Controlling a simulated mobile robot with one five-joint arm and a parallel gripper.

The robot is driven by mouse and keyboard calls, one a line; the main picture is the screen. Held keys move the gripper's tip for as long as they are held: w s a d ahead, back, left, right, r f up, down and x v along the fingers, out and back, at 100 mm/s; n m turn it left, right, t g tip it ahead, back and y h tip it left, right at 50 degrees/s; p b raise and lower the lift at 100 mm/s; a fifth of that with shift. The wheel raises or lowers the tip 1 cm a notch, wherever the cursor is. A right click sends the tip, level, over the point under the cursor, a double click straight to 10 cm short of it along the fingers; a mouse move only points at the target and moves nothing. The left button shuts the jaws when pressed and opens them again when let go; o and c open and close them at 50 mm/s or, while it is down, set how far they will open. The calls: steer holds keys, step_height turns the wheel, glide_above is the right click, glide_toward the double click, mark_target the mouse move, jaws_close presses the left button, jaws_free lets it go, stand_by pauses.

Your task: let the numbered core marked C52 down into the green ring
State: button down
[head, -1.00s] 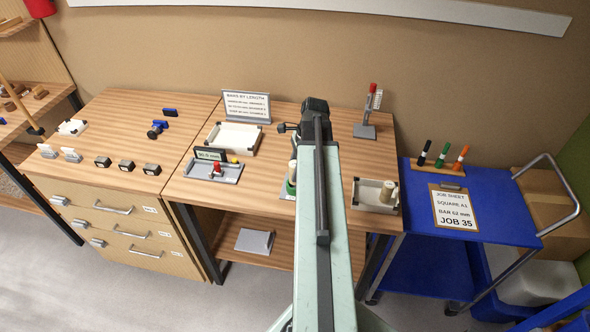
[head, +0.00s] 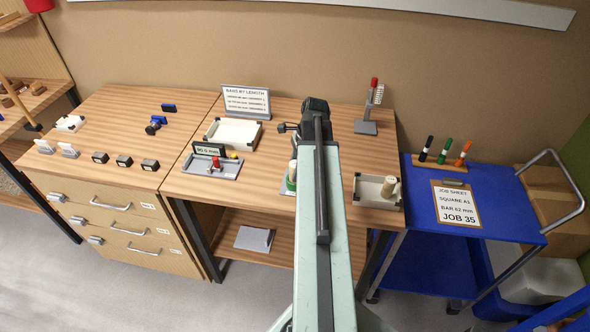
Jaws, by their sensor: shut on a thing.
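A green ring (head: 290,186) sits on the workbench, its right part hidden behind my arm. A pale core (head: 293,171) stands upright at the ring, also partly covered by my arm; I cannot tell whether it is inside the ring or just above it. The mark C52 cannot be read on either core.
Left of the ring are a grey measuring stand (head: 226,168) with a small display and an empty white tray (head: 236,133). A brush stand (head: 367,127) is at the back right. A blue trolley (head: 500,225) adjoins the bench on the right.

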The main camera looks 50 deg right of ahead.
mark_target(294, 164)
steer(key=shift+f+b, duration=0.65)
steer(key=shift+f, duration=0.1)
steer(key=shift+r, duration=0.1)
stand_by(0.5)
steer(key=p+v, duration=0.1)
steer(key=p, duration=0.1)
steer(key=p+v, duration=0.1)
steer(key=v, duration=0.1)
steer(key=a+p+v, duration=0.1)
steer(key=p+v, duration=0.1)
steer(key=shift+w+r+p, duration=0.25)
steer(key=shift+w+p, duration=0.05)
steer(key=shift+w, duration=0.05)
steer(key=shift+f, duration=0.1)
steer(key=shift+f, duration=0.1)
